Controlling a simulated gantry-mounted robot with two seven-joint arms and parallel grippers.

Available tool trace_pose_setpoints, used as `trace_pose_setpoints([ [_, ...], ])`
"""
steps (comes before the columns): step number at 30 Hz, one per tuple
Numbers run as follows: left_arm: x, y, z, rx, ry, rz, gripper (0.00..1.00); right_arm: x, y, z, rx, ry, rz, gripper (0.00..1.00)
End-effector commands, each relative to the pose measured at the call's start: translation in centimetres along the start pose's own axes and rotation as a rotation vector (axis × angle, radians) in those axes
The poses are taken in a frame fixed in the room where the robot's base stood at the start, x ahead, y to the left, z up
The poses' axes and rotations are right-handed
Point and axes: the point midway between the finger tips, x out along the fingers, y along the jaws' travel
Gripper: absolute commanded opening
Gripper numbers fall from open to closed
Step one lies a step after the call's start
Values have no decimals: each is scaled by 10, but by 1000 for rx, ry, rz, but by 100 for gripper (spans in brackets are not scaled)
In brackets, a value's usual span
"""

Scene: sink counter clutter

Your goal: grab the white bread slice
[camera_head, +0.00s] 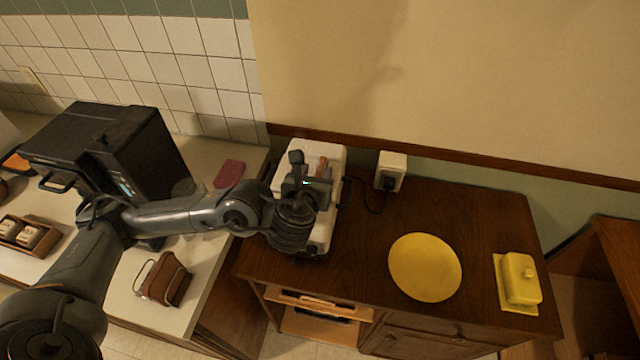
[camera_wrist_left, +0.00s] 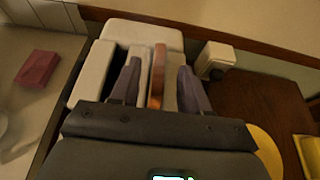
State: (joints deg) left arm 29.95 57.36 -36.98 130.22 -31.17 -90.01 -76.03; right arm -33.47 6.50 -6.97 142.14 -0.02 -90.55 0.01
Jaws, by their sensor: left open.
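A bread slice (camera_wrist_left: 157,75) shows its brown crust edge, standing upright in the white toaster (camera_wrist_left: 145,33) in the left wrist view. In the head view a small brownish part of the slice (camera_head: 322,166) shows beside my gripper, and the toaster (camera_head: 322,150) stands on the wooden cabinet. My left gripper (camera_head: 314,184) is over the toaster and open. In the left wrist view its fingers (camera_wrist_left: 158,88) are on either side of the slice, with gaps visible. The lower part of the slice is hidden. My right gripper is in neither view.
A wall socket with a plug (camera_head: 391,170) is right of the toaster. A yellow plate (camera_head: 425,267) and yellow butter dish (camera_head: 520,280) stand on the wooden top (camera_head: 480,210). A black appliance (camera_head: 115,150), a dark red block (camera_head: 229,174) and a brown item (camera_head: 165,279) are left.

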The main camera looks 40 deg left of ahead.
Motion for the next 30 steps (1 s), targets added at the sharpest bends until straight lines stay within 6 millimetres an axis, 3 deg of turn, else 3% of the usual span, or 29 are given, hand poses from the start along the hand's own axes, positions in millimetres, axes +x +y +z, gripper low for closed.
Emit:
trace_pose_setpoints([
  [12,46,0,0,-3,-1,0,46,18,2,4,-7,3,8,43],
  [21,50,0,1,-2,0,-1,46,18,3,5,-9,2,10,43],
  [23,50,0,1,-2,0,-1,40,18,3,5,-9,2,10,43],
  [30,50,0,1,-2,0,-1,3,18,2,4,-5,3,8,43],
])
